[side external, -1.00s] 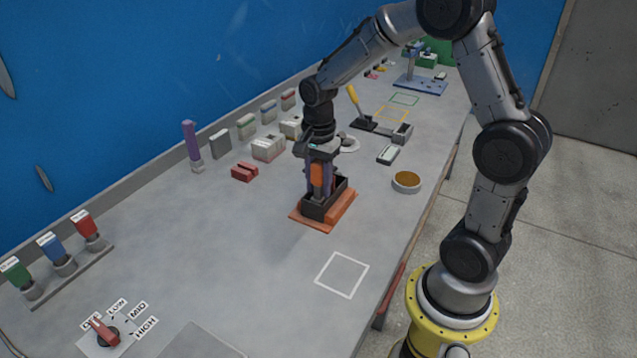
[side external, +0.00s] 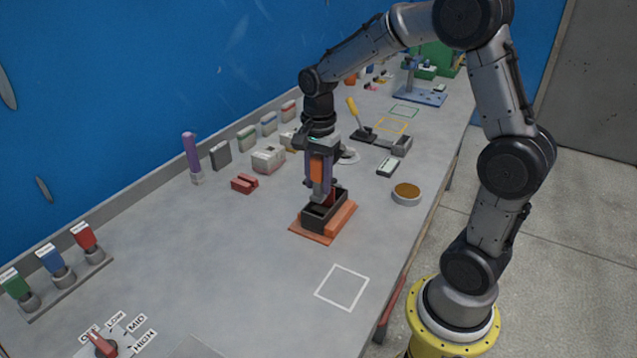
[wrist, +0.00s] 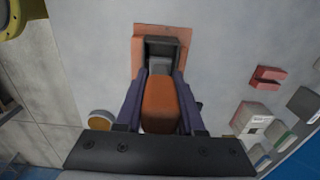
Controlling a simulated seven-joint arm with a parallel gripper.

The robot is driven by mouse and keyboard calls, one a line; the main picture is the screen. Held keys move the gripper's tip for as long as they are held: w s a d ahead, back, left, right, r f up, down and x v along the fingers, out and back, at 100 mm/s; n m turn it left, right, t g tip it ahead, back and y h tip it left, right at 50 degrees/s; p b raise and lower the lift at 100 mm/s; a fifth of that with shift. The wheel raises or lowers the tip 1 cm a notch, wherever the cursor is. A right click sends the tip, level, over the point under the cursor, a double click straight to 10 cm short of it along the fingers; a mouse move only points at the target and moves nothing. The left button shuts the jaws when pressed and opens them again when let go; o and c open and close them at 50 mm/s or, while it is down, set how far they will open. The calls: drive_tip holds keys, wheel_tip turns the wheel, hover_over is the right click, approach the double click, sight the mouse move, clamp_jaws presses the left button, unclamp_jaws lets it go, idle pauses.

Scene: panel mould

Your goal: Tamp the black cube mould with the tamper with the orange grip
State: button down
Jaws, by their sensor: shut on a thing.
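The black cube mould (side external: 313,218) stands on an orange base plate (side external: 310,237) in the middle of the bench. My gripper (side external: 319,178) is shut on the orange grip of the tamper (side external: 316,170), directly above the mould. The tamper's grey lower end reaches down to the mould's opening; how deep it sits is hidden by the mould wall. In the wrist view the orange grip (wrist: 160,103) lies between my purple-blue fingers, and the mould (wrist: 161,48) shows beyond it.
A round brown-filled dish (side external: 406,193) stands right of the mould. A red block (side external: 244,183) and a purple-handled tool (side external: 192,158) are to the left. A white outlined square (side external: 342,287) marks clear bench in front. Several boxes stand along the wall.

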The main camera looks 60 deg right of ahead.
sight(318, 156)
drive_tip(key=shift+r, duration=3.15)
